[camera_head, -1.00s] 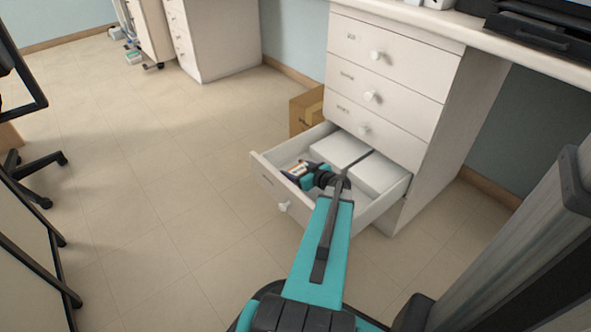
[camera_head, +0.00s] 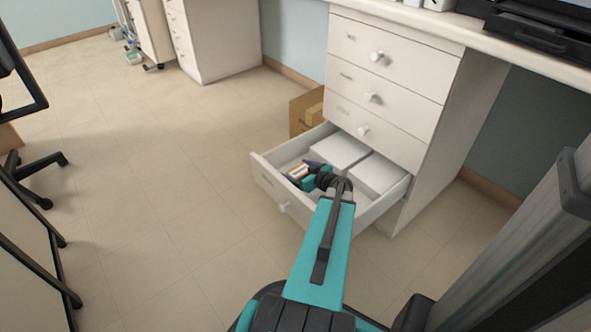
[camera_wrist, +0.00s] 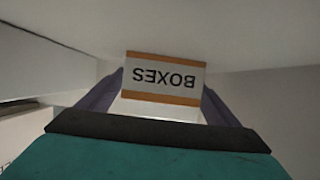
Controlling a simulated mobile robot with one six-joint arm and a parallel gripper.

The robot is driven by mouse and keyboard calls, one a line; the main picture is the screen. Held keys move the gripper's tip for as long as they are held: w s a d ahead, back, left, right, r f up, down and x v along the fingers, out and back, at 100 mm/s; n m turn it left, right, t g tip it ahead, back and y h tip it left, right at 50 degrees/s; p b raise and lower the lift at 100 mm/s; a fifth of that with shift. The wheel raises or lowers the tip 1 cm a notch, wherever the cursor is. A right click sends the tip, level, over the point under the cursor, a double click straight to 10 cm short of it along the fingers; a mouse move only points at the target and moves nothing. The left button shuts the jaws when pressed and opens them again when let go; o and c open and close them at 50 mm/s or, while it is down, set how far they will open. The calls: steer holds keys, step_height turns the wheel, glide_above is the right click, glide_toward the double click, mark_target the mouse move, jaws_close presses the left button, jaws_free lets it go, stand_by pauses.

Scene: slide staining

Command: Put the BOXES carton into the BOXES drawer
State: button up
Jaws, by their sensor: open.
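The BOXES carton (camera_head: 299,171) is a small white box with orange edge bands. It is inside the open bottom drawer (camera_head: 268,183), near its front left. In the wrist view the carton (camera_wrist: 164,79) shows its label upside down, between my two purple fingers. My gripper (camera_head: 301,178) is low in the drawer around the carton. The wrist view shows my gripper (camera_wrist: 160,92) open, one finger on each side of the carton. Whether the fingers touch it, and whether it rests on the drawer floor, I cannot tell. The drawer's own label is too small to read.
Two white boxes, a back one (camera_head: 339,150) and a right one (camera_head: 377,174), fill the rear and right of the drawer. Closed drawers (camera_head: 385,95) stand above it. A brown cardboard box (camera_head: 305,113) is on the floor behind.

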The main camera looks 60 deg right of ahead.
steer(key=p+v, duration=0.2)
steer(key=v, duration=0.9)
steer(key=shift+s+a+r, duration=0.1)
steer(key=shift+r, duration=0.1)
stand_by(0.4)
